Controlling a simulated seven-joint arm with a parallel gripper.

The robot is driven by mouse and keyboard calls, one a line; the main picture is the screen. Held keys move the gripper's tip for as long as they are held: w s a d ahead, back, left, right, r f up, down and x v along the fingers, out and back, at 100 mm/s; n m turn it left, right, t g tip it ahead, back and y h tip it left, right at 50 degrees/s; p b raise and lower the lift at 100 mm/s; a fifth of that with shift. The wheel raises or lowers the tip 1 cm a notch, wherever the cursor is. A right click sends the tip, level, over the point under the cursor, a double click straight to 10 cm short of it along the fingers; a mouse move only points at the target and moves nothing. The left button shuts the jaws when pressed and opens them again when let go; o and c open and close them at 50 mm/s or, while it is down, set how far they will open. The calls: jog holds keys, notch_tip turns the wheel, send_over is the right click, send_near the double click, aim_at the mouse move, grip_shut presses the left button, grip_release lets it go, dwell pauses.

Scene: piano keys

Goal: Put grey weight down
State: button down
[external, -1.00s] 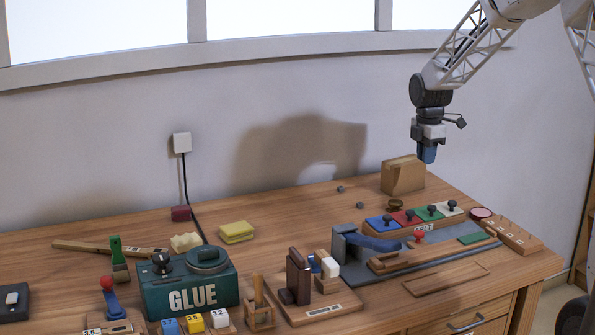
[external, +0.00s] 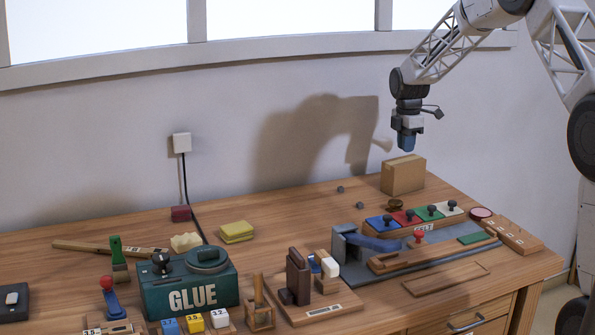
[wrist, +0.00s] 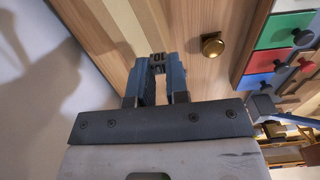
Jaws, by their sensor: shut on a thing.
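My gripper (external: 407,143) hangs in the air above the back right of the table, over the brown box. In the wrist view its two blue-grey fingers (wrist: 156,82) are shut on a small dark grey thing (wrist: 157,68) between their tips, which looks like the grey weight. Most of it is hidden by the fingers, and it cannot be made out in the external view. Two small grey pieces (external: 340,189) and (external: 360,205) lie on the table left of the box.
The brown box (external: 403,176) stands at the back right. A round brass piece (external: 394,205) sits in front of it and shows in the wrist view (wrist: 212,44). A rack with blue, red, green and white blocks (external: 430,212) is nearby. The table left of the box is mostly clear.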

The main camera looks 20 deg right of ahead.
aim_at(405, 161)
jog(key=shift+w+d+f, duration=0.1)
jog(key=shift+w+d, duration=0.05)
jog(key=shift+w, duration=1.1)
jog(key=shift+f, duration=1.75)
jog(key=shift+f, duration=0.2)
jog(key=c, duration=1.1)
grip_release()
jog(key=shift+r, duration=0.2)
notch_tip(405, 161, up, 12)
